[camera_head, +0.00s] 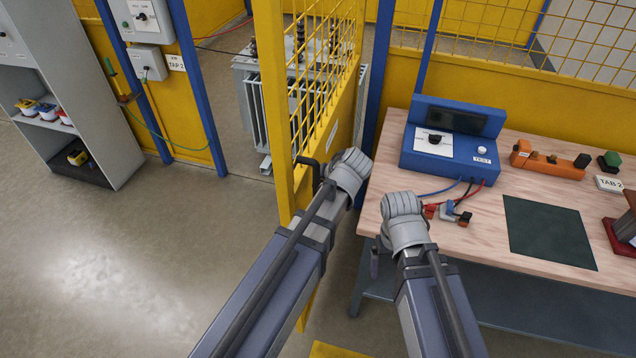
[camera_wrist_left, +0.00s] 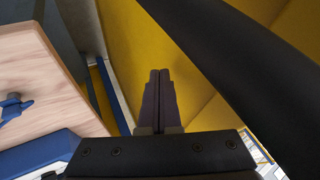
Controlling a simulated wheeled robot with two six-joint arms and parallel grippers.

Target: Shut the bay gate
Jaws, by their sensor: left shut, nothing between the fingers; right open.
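The yellow bay gate (camera_head: 275,90), with a mesh upper half and a solid lower panel, stands open in the head view. It is swung out towards me from the blue post (camera_head: 372,110) on its right. A black handle (camera_head: 308,168) is on its near edge. My left gripper is shut and empty in the left wrist view (camera_wrist_left: 158,85), with yellow panel behind its fingers. In the head view its wrist is beside the gate's right face; I cannot tell if it touches. My right gripper (camera_head: 376,260) is open at the workbench's left edge, its fingers partly hidden.
The workbench (camera_head: 480,240) on the right carries a blue test unit (camera_head: 450,140), leads and a dark green mat (camera_head: 548,232). A grey transformer (camera_head: 255,110) stands in the bay behind the gate. A grey shelf (camera_head: 110,120) stands left. The floor left of the gate is clear.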

